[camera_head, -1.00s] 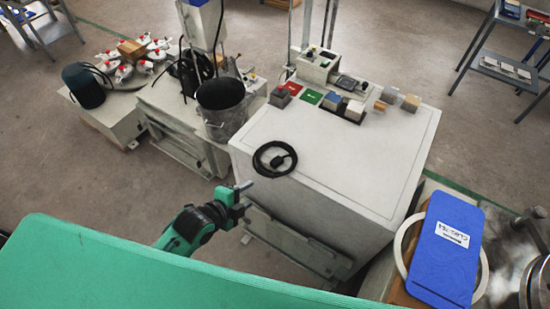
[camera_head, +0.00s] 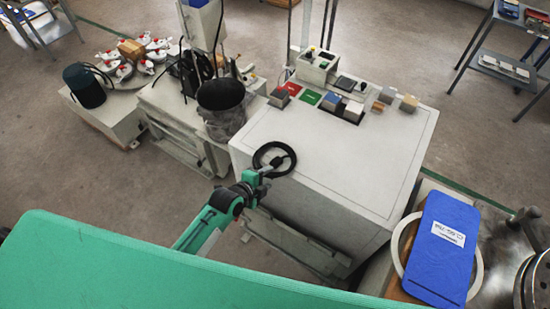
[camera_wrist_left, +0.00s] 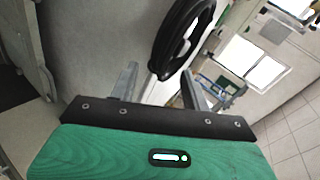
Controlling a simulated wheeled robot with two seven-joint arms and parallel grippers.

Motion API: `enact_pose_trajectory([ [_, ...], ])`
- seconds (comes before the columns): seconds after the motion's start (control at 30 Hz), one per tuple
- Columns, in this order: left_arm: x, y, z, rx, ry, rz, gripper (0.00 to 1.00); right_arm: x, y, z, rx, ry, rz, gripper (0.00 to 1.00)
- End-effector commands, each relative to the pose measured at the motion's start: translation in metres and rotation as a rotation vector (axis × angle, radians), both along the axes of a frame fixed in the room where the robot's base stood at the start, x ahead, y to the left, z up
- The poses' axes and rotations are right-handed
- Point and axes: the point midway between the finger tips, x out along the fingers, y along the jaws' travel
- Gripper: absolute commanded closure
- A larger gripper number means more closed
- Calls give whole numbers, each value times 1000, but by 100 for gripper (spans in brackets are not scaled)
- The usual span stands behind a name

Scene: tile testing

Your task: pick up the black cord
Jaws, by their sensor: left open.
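The black cord (camera_head: 276,157) lies coiled in a ring near the left front corner of the white cabinet top (camera_head: 350,190). My left gripper (camera_head: 262,175) is over that corner, at the near side of the coil, and covers a little of it. In the left wrist view the coil (camera_wrist_left: 182,35) is ahead of the open left gripper (camera_wrist_left: 160,85), its near end at the level of the two fingers and between them. I cannot tell whether a finger touches it. My right gripper is not in view.
Small blocks and coloured pads (camera_head: 309,97) stand along the cabinet's back edge. A dark bucket (camera_head: 221,95) is just left of the cabinet. A blue panel (camera_head: 445,245) lies at right. The middle of the cabinet top is clear.

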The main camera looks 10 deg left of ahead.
Motion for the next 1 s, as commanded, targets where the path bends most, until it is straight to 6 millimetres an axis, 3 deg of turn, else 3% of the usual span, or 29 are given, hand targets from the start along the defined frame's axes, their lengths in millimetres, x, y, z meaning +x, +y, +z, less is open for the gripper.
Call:
enact_pose_trajectory([
  [0.2,16,-6,-10,0,0,1,52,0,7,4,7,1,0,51],
  [0.47,17,-7,-11,1,0,1,52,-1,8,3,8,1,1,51],
  [0.7,16,-7,-11,1,0,1,97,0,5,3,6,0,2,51],
  [1.0,17,-7,-10,0,-2,0,100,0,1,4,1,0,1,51],
])
